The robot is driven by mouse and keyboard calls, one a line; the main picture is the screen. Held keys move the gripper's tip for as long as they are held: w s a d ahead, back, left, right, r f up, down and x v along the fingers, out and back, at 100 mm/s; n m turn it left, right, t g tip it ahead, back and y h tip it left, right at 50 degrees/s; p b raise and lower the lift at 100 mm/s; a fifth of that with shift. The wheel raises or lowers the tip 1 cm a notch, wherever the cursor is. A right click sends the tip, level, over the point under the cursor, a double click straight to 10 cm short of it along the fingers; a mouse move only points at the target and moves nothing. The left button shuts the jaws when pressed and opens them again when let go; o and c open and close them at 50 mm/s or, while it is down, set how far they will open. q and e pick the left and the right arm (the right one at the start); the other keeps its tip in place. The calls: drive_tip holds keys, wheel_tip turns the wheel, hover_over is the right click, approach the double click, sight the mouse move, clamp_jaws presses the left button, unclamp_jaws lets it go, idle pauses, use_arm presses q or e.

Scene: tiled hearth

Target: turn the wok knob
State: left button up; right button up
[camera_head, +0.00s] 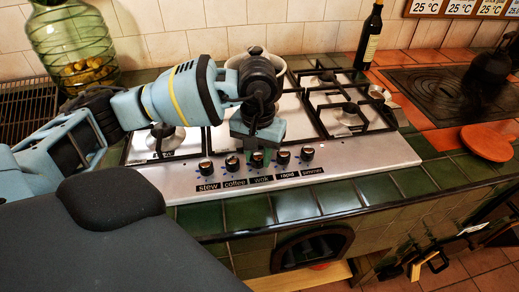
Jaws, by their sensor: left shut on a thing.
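The gas hob (375,154) has a row of knobs along its front edge, labelled stew, coffee, wok, rapid and simmer. The wok knob (257,160) is the middle one, above the "wok" label. My left gripper (258,148) points down at the hob's front edge and is shut on the wok knob. The gripper hides the upper part of this knob, and its pointer cannot be read. My right gripper is out of view.
The stew (206,168), coffee (232,164), rapid (283,158) and simmer (307,154) knobs stand close on both sides. A pale pot (277,65) is behind my gripper. A glass jar (75,45) and a dark bottle (370,38) stand at the back.

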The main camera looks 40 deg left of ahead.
sight(258, 156)
use_arm(q)
drive_tip(key=shift+r+m+b, duration=0.1)
drive_tip(key=shift+m+b, duration=0.2)
drive_tip(key=shift+m, duration=0.3)
drive_tip(key=o, duration=0.9)
drive_tip(key=shift+c, duration=0.2)
drive_tip(key=shift+o, duration=0.6)
drive_tip(key=shift+r, duration=3.9)
